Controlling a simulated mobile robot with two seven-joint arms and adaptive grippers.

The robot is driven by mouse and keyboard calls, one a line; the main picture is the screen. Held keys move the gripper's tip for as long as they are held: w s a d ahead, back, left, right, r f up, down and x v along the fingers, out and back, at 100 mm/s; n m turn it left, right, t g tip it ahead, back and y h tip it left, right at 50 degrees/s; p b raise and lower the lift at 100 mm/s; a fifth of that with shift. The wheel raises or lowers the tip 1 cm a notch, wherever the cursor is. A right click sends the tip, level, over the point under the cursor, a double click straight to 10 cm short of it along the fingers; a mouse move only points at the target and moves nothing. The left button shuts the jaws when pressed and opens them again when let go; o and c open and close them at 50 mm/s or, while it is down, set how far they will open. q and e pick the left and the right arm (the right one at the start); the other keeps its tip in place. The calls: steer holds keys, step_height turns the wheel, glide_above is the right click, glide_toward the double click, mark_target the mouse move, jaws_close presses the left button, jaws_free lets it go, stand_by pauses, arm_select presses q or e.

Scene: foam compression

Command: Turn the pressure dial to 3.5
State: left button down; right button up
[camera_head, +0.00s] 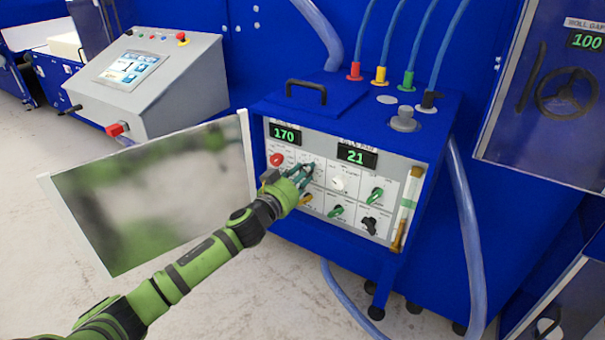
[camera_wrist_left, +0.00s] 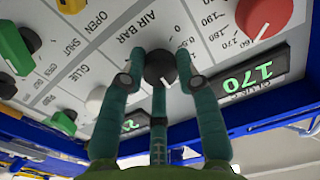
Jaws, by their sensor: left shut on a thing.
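The pressure dial is a small black round knob (camera_wrist_left: 160,66) beside the label "AIR BAR" in the left wrist view. My left gripper (camera_head: 304,170) is at the upper middle of the control panel (camera_head: 400,168) on the blue cabinet. Its teal fingers stand on both sides of the knob, and it is shut on the knob. The fingers also show in the left wrist view (camera_wrist_left: 161,80). My right gripper is not in view.
A red dial (camera_head: 276,159), a white knob (camera_head: 338,183), green switches (camera_head: 376,194) and a black switch (camera_head: 369,224) share the panel. Displays read 170 (camera_head: 285,134) and 21 (camera_head: 356,155). An open cabinet door (camera_head: 150,195) stands left, behind my arm.

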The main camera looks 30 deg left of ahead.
arm_select(q)
steer(key=shift+r+m+p, duration=0.1)
steer(key=shift+m+p, duration=1)
steer(key=shift+m, duration=7.5)
steer(key=c, duration=0.9)
jaws_free()
steer(key=shift+s, duration=0.1)
